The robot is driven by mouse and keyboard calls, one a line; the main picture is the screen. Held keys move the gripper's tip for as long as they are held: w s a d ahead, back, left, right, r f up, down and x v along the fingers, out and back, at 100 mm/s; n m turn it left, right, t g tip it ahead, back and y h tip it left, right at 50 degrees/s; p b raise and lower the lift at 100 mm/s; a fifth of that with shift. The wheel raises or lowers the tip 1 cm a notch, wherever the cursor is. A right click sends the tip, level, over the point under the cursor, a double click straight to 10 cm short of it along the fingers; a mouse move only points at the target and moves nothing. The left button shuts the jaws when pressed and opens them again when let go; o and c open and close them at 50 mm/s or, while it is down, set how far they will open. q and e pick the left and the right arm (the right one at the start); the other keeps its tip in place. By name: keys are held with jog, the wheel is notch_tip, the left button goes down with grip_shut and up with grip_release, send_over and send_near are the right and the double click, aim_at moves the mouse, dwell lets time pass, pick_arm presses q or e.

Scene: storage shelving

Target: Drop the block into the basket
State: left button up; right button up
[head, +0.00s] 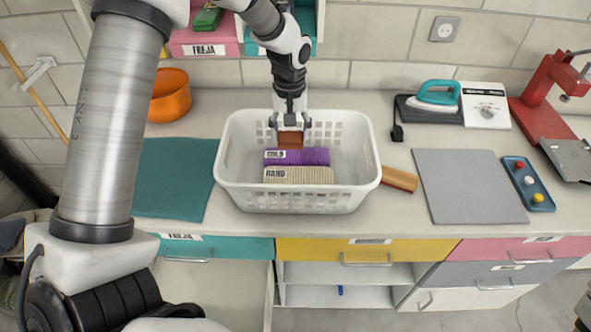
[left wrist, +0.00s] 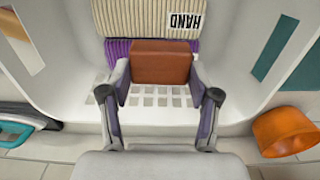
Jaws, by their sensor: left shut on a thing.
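A reddish-brown block (head: 290,139) is held between the fingers of my left gripper (head: 289,122), at the back part of the white basket (head: 229,165). In the left wrist view my left gripper (left wrist: 162,95) is shut on the block (left wrist: 161,64), one finger on each side. The block appears inside or just over the basket, in front of its rear slotted wall; I cannot tell whether it touches the bottom. A purple item labelled COLD (head: 316,156) and a cream ribbed item labelled HAND (head: 300,175) lie in the basket. My right gripper is not in view.
An orange bowl (head: 171,97) and a teal mat (head: 172,178) are left of the basket. A wood-and-red block (head: 399,179) lies right of it, near a grey mat (head: 470,187). A teal iron (head: 435,93) and a red stand (head: 543,97) are further right.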

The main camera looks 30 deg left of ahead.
pick_arm(q)
jog(key=o, duration=1.1)
jog(key=shift+s+d+r, duration=0.15)
jog(key=shift+s, duration=0.1)
jog(key=shift+w+a+f, duration=0.2)
jog(key=shift+w, duration=0.15)
notch_tip(320, 180, up, 12)
